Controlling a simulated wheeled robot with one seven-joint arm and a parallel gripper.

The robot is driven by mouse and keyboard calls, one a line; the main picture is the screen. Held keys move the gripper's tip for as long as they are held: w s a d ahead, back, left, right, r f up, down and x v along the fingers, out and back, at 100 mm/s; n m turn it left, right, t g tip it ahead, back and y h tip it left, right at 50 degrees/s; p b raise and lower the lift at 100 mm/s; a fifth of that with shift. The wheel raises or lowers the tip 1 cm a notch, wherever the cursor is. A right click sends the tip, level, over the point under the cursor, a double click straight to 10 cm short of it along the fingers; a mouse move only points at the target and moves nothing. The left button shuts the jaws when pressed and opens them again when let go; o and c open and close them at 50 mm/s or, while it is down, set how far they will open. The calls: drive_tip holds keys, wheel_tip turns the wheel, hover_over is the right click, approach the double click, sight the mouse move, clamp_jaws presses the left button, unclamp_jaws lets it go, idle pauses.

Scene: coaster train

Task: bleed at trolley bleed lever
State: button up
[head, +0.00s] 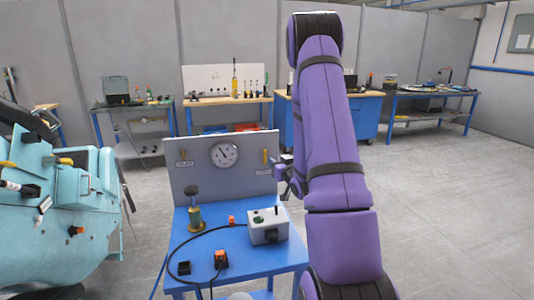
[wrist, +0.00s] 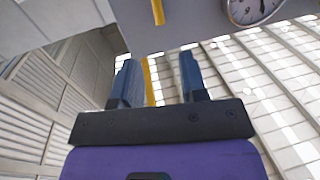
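A grey upright panel (head: 205,180) stands on a blue trolley (head: 283,256). It carries a round gauge (head: 224,154), a yellow lever at its left (head: 183,156) and another yellow lever at its right (head: 265,156), each above a small label I cannot read. My gripper (head: 281,168) is at the panel's right edge, close to the right lever. In the wrist view my gripper's two blue fingers (wrist: 158,77) are spread apart. A yellow lever (wrist: 158,12) shows on the panel beyond them, near the gauge (wrist: 252,8). A second yellow strip shows between the fingers; I cannot tell what it is.
The trolley top holds a grey control box (head: 268,228), a brass piece with a dark knob (head: 195,214), an orange-and-black part (head: 220,259) and a black cable. A teal machine (head: 65,225) stands at left. Workbenches line the back wall. Floor at right is clear.

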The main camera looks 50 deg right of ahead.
sight(265, 152)
drive_tip(key=x, duration=1)
drive_tip(key=shift+w+d, duration=0.2)
drive_tip(key=shift+w, duration=0.15)
drive_tip(key=shift+c, duration=0.2)
clamp_jaws()
